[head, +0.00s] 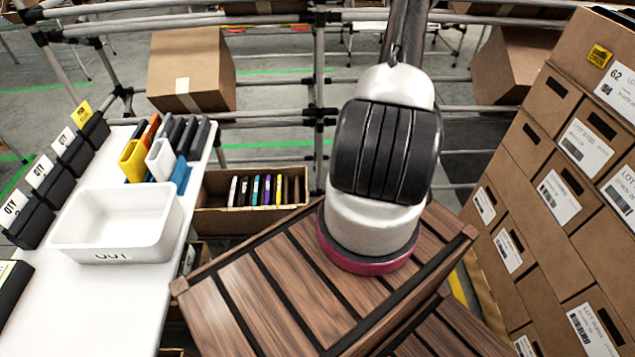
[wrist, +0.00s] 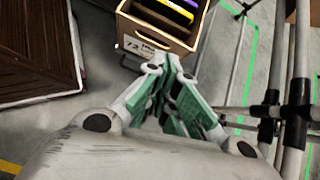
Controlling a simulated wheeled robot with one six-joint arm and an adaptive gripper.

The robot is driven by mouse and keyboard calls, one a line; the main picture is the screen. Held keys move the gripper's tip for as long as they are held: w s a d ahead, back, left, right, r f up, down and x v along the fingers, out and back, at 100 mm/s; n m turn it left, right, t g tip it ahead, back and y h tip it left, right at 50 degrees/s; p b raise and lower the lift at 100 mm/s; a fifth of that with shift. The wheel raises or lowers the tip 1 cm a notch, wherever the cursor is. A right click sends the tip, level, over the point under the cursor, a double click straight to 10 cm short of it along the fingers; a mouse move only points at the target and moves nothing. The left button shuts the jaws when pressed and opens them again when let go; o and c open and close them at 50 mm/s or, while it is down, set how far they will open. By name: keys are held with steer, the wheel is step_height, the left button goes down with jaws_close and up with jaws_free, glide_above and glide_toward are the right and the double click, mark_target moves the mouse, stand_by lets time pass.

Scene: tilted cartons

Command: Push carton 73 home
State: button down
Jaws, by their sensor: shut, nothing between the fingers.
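A brown open carton (wrist: 165,38) shows at the top of the wrist view. Its near face has a white label (wrist: 139,45) with a 7 and a second digit too blurred to be sure of, and coloured files stand inside. What looks like the same carton (head: 237,224) is in the head view, between the white table and the slatted wooden stack. My gripper (wrist: 167,66) is shut and empty, its green-padded fingers pointing at the carton's near face. I cannot tell if the tips touch it. In the head view my arm hides the gripper.
A slatted wooden crate stack (head: 262,288) stands in front of the carton. A white table (head: 92,305) with a white tote (head: 118,232) is at left. Stacked brown cartons (head: 575,190) fill the right. Grey rack pipes (wrist: 296,100) stand right in the wrist view.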

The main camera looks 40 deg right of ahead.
step_height(320, 180, down, 6)
steer(key=s+r+m, duration=0.1)
steer(key=s+m, duration=0.1)
steer(key=w+a+r+x, duration=0.1)
steer(key=r+x, duration=0.1)
steer(key=x, duration=1)
steer(key=shift+w+a+f+t, duration=0.25)
steer(key=shift+w+a+t, duration=0.05)
steer(key=shift+w+a, duration=0.2)
steer(key=w+a, duration=0.6)
steer(key=a, duration=0.3)
steer(key=w+a, duration=0.6)
steer(key=a, duration=0.3)
steer(key=w+a, duration=0.6)
steer(key=a, duration=0.3)
steer(key=shift+w+a, duration=0.2)
steer(key=shift+w, duration=0.1)
